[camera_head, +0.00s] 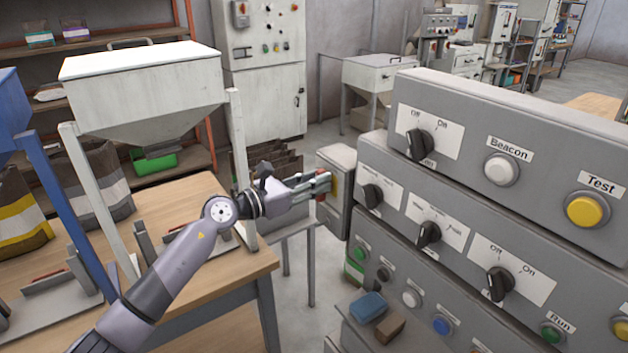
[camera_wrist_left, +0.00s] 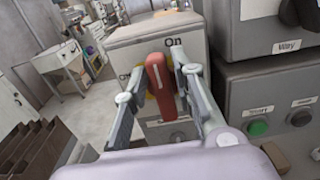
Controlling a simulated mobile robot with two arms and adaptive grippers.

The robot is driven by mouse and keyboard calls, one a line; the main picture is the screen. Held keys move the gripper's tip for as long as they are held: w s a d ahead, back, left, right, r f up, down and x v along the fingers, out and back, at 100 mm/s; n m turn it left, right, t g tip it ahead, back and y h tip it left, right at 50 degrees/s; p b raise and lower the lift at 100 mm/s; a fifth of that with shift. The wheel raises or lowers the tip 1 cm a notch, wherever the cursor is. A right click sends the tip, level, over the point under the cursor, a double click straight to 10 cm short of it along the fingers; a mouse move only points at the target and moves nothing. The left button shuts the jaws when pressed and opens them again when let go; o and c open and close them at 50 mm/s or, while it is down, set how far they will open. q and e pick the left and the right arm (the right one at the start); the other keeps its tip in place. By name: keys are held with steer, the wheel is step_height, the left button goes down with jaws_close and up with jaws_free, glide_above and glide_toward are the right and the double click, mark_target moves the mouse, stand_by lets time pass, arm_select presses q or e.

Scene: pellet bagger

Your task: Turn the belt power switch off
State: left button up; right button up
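The belt power switch is a red rotary handle (camera_wrist_left: 158,75) on a yellow backing, on the front of a grey box (camera_wrist_left: 135,42). The handle stands nearly upright toward the "On" label above it. Another label at its left is partly hidden. My left gripper (camera_wrist_left: 160,84) has one finger on each side of the handle, with a visible gap on the left side, so it looks open around it. In the head view my left gripper (camera_head: 322,185) is at the box (camera_head: 339,160) and mostly covers the handle. My right gripper is out of view.
A large grey control panel (camera_head: 510,120) with knobs and buttons stands right beside the switch box. A blue block (camera_head: 368,306) and a brown block (camera_head: 390,329) lie on a ledge below. A wooden table (camera_head: 215,300) and white hopper (camera_head: 145,90) are at the left.

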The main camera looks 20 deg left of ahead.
arm_select(q)
jaws_close()
steer(key=shift+a, duration=0.1)
steer(key=shift+w+a+f+n+p, duration=0.3)
steer(key=shift+n+p, duration=1.35)
steer(key=shift+n, duration=1.35)
steer(key=shift+w+a+f+n+p, duration=0.15)
steer(key=shift+f+n+p, duration=0.25)
steer(key=shift+n+p, duration=1.9)
steer(key=shift+w+a+f+n+p, duration=0.3)
steer(key=shift+n+p, duration=0.65)
steer(key=shift+n, duration=2.75)
steer(key=shift+s+f, duration=0.1)
steer(key=shift+o, duration=2.1)
jaws_free()
